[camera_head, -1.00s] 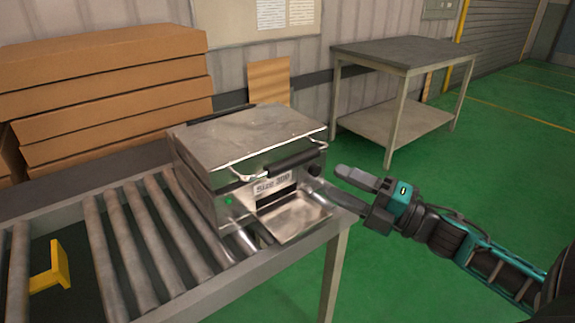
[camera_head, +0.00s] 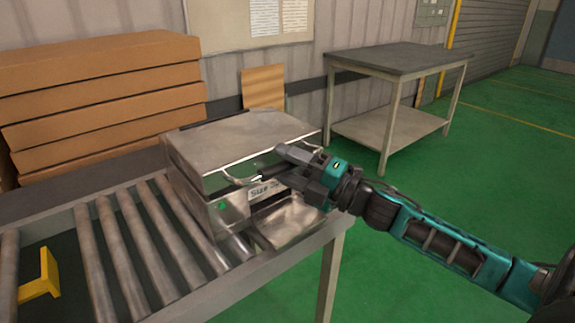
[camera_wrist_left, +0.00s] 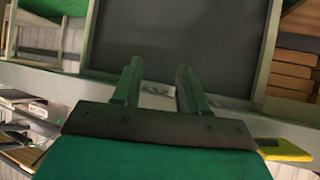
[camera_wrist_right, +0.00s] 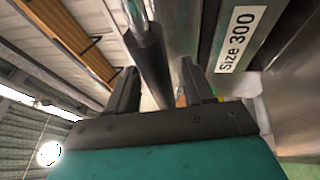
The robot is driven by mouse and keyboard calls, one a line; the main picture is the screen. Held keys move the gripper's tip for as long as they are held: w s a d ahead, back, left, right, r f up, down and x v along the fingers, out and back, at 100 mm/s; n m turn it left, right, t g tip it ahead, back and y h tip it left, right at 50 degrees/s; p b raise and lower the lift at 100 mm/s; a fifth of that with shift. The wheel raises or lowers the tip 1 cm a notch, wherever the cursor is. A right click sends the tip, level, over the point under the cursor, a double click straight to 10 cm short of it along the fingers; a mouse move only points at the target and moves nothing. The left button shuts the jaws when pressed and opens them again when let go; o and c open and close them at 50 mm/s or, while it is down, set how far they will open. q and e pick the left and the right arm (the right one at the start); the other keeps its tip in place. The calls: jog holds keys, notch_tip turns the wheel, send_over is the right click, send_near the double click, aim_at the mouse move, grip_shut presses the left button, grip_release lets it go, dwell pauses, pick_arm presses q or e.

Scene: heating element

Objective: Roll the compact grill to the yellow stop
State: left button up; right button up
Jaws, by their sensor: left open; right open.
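The compact grill (camera_head: 235,145) is a silver metal box with a green light, a "Size" label and a front tray. It sits at the right end of the roller conveyor (camera_head: 140,245). The yellow stop (camera_head: 42,275) stands at the conveyor's left. My right gripper (camera_head: 285,165) is open at the grill's front, in front of its dark handle. In the right wrist view the handle bar (camera_wrist_right: 150,60) runs near the open fingers, with the "Size 300" label (camera_wrist_right: 240,38) beside it. My left gripper (camera_wrist_left: 155,85) is open and empty; it is outside the head view.
Brown boxes (camera_head: 100,95) are stacked behind the conveyor on the left. A grey table (camera_head: 395,60) stands at the back right. Several bare rollers lie between the grill and the yellow stop. Green floor is clear at the right.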

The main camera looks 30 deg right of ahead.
grip_shut()
dwell(0.5)
